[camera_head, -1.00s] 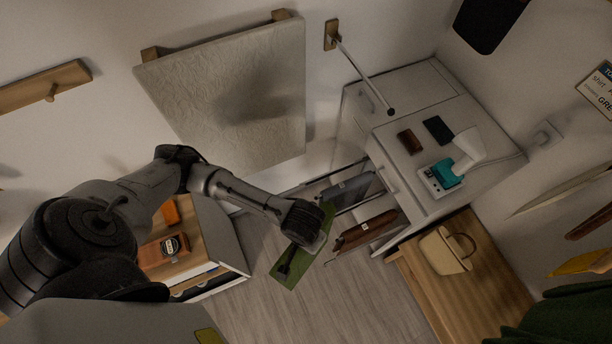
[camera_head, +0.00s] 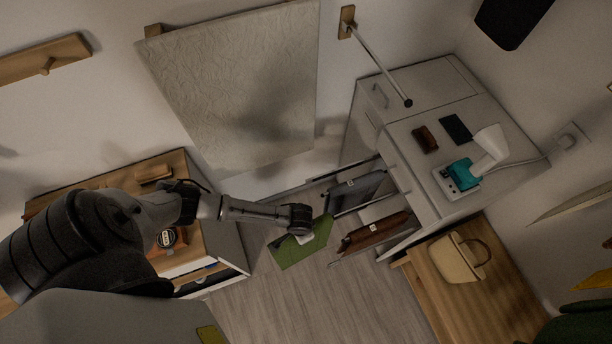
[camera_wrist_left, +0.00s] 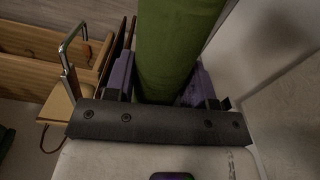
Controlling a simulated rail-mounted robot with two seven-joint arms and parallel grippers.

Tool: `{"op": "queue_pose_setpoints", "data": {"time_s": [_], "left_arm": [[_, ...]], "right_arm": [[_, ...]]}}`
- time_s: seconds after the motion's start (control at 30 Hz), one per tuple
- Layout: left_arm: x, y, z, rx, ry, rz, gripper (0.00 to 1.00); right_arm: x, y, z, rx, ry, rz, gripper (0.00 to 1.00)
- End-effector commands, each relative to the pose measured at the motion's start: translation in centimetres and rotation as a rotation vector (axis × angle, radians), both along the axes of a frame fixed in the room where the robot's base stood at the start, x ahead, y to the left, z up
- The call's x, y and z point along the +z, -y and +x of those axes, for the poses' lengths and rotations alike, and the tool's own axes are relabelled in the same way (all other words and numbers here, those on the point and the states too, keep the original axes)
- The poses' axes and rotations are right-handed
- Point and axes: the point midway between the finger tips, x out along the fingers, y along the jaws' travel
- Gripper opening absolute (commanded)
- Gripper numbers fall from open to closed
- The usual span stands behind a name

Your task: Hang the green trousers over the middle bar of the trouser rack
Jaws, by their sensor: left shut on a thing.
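The green trousers (camera_head: 300,250) hang from my left gripper (camera_head: 299,236) in the head view, over the floor at the left of the trouser rack. In the left wrist view the green cloth (camera_wrist_left: 172,45) runs between the two purple-padded fingers of my left gripper (camera_wrist_left: 160,85), which is shut on it. The pulled-out trouser rack holds a grey garment (camera_head: 355,191) on its far bar and a brown garment (camera_head: 375,232) on its near bar. The middle bar between them is partly visible. The trousers are apart from the grey and brown garments. My right gripper is not in view.
A wooden bench (camera_head: 425,290) with a beige handbag (camera_head: 457,257) is in front. A metal rod (camera_head: 378,70) juts from the wall above.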

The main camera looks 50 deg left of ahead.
Motion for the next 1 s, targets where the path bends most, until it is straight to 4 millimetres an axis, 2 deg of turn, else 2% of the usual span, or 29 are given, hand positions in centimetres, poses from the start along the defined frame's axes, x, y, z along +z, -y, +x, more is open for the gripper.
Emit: {"op": "queue_pose_setpoints", "data": {"time_s": [0.03, 0.1, 0.33, 0.8, 1.0], "left_arm": [[-1.2, -0.5, -0.1, -0.018, -0.002, 0.000, 0.00], [-2.4, -1.2, -0.3, -0.049, -0.002, -0.001, 0.00], [-5.0, -2.9, -0.7, -0.117, 0.001, -0.001, 0.00], [-5.5, -3.2, -0.9, -0.136, 0.001, -0.002, 0.00], [-5.3, -3.2, -1.0, -0.136, 0.001, -0.002, 0.00]], "right_arm": [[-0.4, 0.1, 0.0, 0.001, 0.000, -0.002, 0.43], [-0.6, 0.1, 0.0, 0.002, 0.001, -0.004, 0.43], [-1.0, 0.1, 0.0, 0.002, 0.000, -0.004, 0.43], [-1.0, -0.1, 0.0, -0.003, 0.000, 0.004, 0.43], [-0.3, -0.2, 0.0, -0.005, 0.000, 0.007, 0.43]]}}
